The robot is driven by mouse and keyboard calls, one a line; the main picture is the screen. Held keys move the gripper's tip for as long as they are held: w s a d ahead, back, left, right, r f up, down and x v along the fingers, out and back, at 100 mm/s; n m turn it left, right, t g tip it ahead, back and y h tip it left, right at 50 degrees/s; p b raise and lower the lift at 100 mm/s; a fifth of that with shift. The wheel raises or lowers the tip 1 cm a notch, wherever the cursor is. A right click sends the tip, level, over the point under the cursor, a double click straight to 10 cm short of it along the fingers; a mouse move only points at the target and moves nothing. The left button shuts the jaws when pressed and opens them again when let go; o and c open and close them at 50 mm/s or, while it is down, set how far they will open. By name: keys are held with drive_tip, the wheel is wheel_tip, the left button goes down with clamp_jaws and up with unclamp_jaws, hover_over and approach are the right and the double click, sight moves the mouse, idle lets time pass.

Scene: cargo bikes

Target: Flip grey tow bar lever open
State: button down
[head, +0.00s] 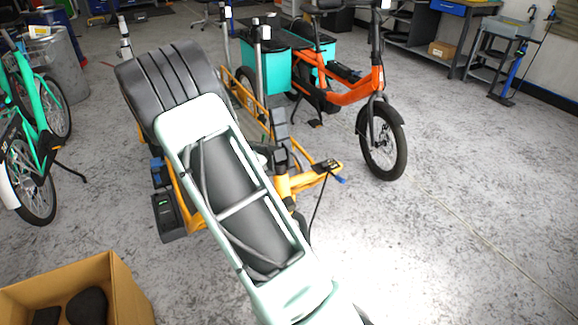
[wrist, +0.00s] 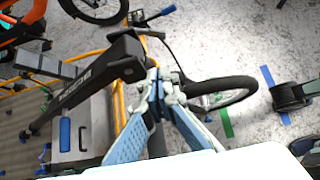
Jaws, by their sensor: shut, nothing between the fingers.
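My gripper (wrist: 160,88) has its pale blue fingers together, with nothing between them. In the wrist view its tips are beside the end of a long black bar (wrist: 85,80) and overlap it in the picture; I cannot tell whether they touch. In the head view my pale green arm hides the gripper. A yellow tow bar (head: 306,181) with a dark end piece (head: 326,165) and a blue tip (head: 341,180) sticks out to the right of my arm. The yellow frame (wrist: 118,92) also shows in the wrist view. I cannot make out the grey lever clearly.
An orange cargo bike (head: 352,84) with teal bags stands behind the tow bar. Green bikes (head: 45,130) stand at the left. An open cardboard box (head: 128,290) is at the lower left. The concrete floor at the right is clear.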

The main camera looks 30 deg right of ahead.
sight(280, 170)
drive_tip(key=b+x, duration=0.2)
drive_tip(key=x, duration=0.7)
drive_tip(key=shift+s+d+f, duration=0.15)
drive_tip(key=shift+d+f, duration=0.05)
drive_tip(key=shift+f, duration=0.1)
drive_tip(key=d, duration=0.4)
drive_tip(key=shift+d+b, duration=0.2)
drive_tip(key=shift+b, duration=0.2)
